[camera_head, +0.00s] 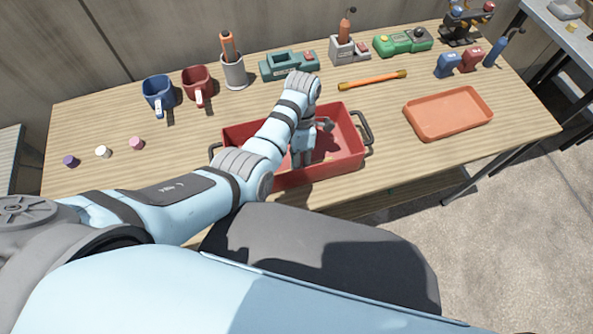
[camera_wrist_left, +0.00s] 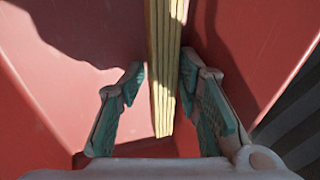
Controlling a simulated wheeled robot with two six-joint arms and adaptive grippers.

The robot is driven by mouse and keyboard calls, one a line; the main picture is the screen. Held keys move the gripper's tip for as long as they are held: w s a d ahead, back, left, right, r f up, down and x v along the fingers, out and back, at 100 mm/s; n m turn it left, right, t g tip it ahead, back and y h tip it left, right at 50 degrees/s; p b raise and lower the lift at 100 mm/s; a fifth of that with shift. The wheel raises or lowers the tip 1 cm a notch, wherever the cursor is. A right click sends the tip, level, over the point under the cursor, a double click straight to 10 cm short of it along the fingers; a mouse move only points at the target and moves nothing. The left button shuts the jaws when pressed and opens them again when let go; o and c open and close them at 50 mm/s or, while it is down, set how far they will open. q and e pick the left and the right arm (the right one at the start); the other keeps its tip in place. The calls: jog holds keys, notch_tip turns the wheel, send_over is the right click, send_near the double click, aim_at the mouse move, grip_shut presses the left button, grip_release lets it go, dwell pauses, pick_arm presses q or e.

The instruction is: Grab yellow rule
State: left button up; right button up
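The yellow rule (camera_wrist_left: 164,75) looks like a stack of folded pale-yellow strips. In the left wrist view it stands out from the top edge down between my left gripper's two fingers. My left gripper (camera_wrist_left: 161,68) is open, with one green-padded finger on each side of the rule. A narrow gap shows on the left side; contact on the right side cannot be told. In the head view my left gripper (camera_head: 303,158) reaches down into the red crate (camera_head: 345,172), and my arm hides most of the rule there. My right gripper is not in view.
The crate's walls rise close around my left gripper. An orange tray (camera_head: 448,113) lies to the right. The table's front left is mostly clear.

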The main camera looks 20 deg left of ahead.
pick_arm(q)
jog(key=shift+s, duration=0.2)
grip_shut()
